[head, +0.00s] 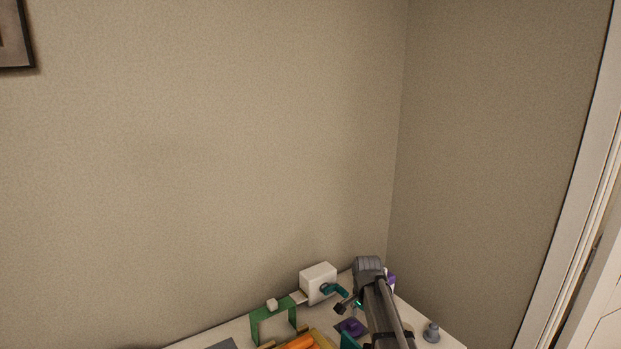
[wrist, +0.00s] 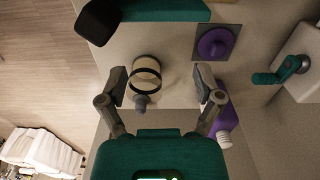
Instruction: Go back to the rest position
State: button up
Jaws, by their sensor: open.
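My gripper (wrist: 160,84) is open over the table, with its two fingers spread wide in the wrist view. A pale round vessel with a dark ring (wrist: 146,64) shows between and beyond the fingers, nearer the left one; nothing is clearly gripped. A grey knob-shaped object (wrist: 140,103) is beside the vessel. In the head view my gripper (head: 346,305) is low at the right part of the table, partly hidden by my arm.
A purple piece on a grey square plate (wrist: 216,45), a purple bottle with white cap (wrist: 222,118) and a white box with teal lever (head: 318,281) are close by. A green stand (head: 272,323) and orange items (head: 300,342) are further left. Walls border the table.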

jog(key=s+d+n, duration=0.2)
jog(key=s+n, duration=0.8)
jog(key=s, duration=0.6)
jog(key=s+f+b, duration=0.3)
jog(key=f+b, duration=0.7)
jog(key=shift+a+n, duration=0.2)
jog(key=shift+n, duration=0.2)
